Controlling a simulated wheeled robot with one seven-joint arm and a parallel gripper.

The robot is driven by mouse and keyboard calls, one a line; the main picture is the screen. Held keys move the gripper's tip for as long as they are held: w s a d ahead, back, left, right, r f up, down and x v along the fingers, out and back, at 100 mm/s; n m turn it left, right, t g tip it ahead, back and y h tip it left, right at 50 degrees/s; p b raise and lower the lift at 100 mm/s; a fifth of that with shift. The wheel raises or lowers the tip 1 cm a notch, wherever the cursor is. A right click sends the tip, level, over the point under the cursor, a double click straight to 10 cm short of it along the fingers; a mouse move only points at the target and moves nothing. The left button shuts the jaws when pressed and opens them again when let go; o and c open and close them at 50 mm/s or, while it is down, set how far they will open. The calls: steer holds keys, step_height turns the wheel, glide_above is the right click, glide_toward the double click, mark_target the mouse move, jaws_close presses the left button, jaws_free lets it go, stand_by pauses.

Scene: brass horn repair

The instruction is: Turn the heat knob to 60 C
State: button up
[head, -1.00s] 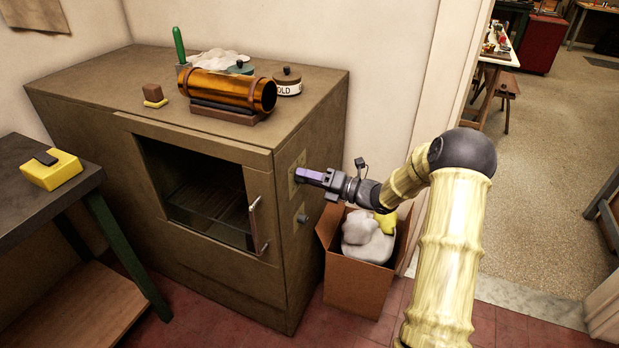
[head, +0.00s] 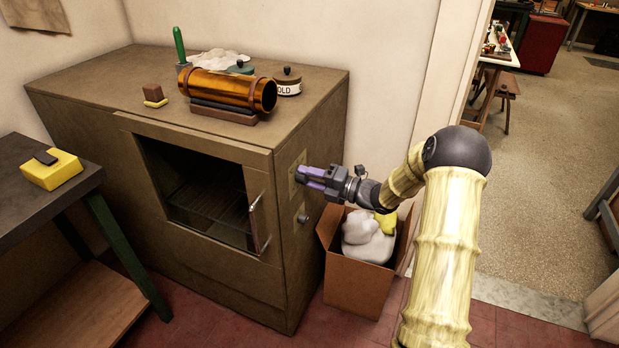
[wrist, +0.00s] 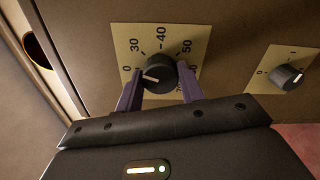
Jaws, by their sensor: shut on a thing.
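The heat knob (wrist: 160,70) is a round black knob with a white pointer line, on a cream dial plate (wrist: 205,42) marked 0, 30, 40, 50 and higher. Its pointer points left, close to the 0 mark. The 60 mark is mostly hidden behind my right finger. My gripper (wrist: 158,86) is shut on the knob, with one purple finger on each side. In the head view my gripper (head: 307,176) reaches the right side of the brown oven cabinet (head: 215,285), and its fingers cover the knob.
A smaller knob (wrist: 287,77) sits on its own plate beside the dial. The oven door handle (head: 258,225) stands out near the front corner. A cardboard box (head: 355,288) with white and yellow cloths stands below my wrist. A copper-coloured cylinder (head: 225,89) lies on top.

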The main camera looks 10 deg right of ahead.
steer(key=m+p, duration=0.1)
steer(key=m, duration=0.3)
steer(key=shift+m, duration=0.4)
steer(key=m+p, duration=0.1)
steer(key=m, duration=0.2)
steer(key=shift+m+p, duration=0.3)
steer(key=m+p, duration=0.2)
steer(key=m, duration=0.2)
steer(key=m+p, duration=0.2)
steer(key=m, duration=0.2)
steer(key=shift+p, duration=0.3)
steer(key=m+p, duration=0.2)
steer(key=m, duration=0.2)
steer(key=shift+m, duration=0.3)
steer(key=m+p, duration=0.2)
steer(key=m, duration=0.1)
steer(key=shift+m, duration=0.4)
steer(key=m+p, duration=0.2)
steer(key=m, duration=0.1)
steer(key=shift+s+m, duration=0.1)
steer(key=shift+m, duration=0.2)
steer(key=shift+f+m+p, duration=0.1)
steer(key=shift+m+p, duration=0.6)
steer(key=shift+m, duration=1.1)
